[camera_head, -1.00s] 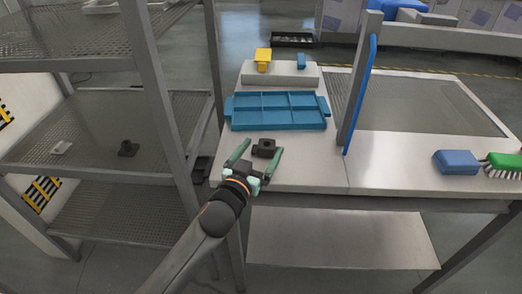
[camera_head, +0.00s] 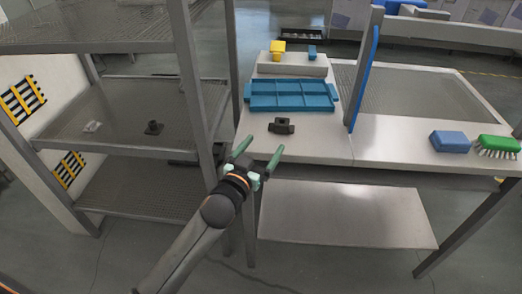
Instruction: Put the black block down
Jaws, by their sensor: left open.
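The black block (camera_head: 281,126) rests on the pale tabletop (camera_head: 318,146), in front of the blue divided tray. My left gripper (camera_head: 260,151) is open and empty, at the table's front left edge. Its green fingers are apart from the block, which lies beyond them. My right gripper is not in view.
A blue divided tray (camera_head: 291,96) and a white stand (camera_head: 291,70) with a yellow piece (camera_head: 278,48) and a small blue piece (camera_head: 312,52) are behind. A grey shelf rack (camera_head: 110,118) stands left. A blue sponge (camera_head: 450,141) and green brush (camera_head: 497,145) lie right.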

